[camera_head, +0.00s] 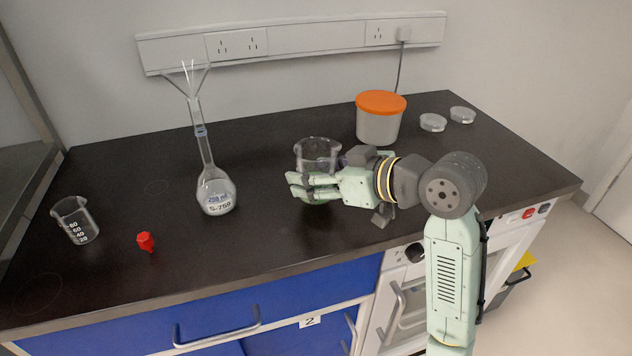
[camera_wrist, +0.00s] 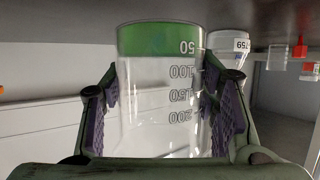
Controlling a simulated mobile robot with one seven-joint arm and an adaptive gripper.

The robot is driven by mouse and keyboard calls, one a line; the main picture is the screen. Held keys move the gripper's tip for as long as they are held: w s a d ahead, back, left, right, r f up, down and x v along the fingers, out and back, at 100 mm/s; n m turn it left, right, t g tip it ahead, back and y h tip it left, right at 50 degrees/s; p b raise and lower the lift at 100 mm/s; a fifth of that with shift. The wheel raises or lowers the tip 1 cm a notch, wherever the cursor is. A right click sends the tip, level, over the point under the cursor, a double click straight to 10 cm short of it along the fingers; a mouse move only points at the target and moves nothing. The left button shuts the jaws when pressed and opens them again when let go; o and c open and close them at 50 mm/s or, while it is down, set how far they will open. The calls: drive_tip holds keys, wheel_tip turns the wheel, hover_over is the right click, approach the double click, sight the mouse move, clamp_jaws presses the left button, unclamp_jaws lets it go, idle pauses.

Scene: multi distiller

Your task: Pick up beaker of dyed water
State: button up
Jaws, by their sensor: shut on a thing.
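The beaker of dyed water (camera_head: 317,149) is clear glass with a little green liquid at its bottom. In the wrist view the beaker (camera_wrist: 160,95) appears upside down, with its green band at the top and marks from 50 to 200. My gripper (camera_head: 316,186) comes from the right and is shut around the beaker's sides. In the wrist view its purple-padded fingers (camera_wrist: 168,110) flank the glass. The fingers hide much of the lower beaker in the head view. I cannot tell whether its base touches the bench.
A volumetric flask (camera_head: 215,193) with a funnel stands left of the beaker on the dark bench (camera_head: 270,245). A small empty beaker (camera_head: 75,220) and a red stopper (camera_head: 146,241) are further left. An orange-lidded tub (camera_head: 380,117) stands behind my gripper, with two clear dishes (camera_head: 433,122) to its right.

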drive_tip(key=shift+r, duration=0.5)
drive_tip(key=s+d+r+b, duration=0.1)
drive_tip(key=s+d, duration=0.3)
drive_tip(key=s, duration=1.1)
drive_tip(key=shift+s+r+b, duration=0.15)
drive_tip(key=shift+s+b, duration=0.05)
drive_tip(key=shift+b, duration=0.65)
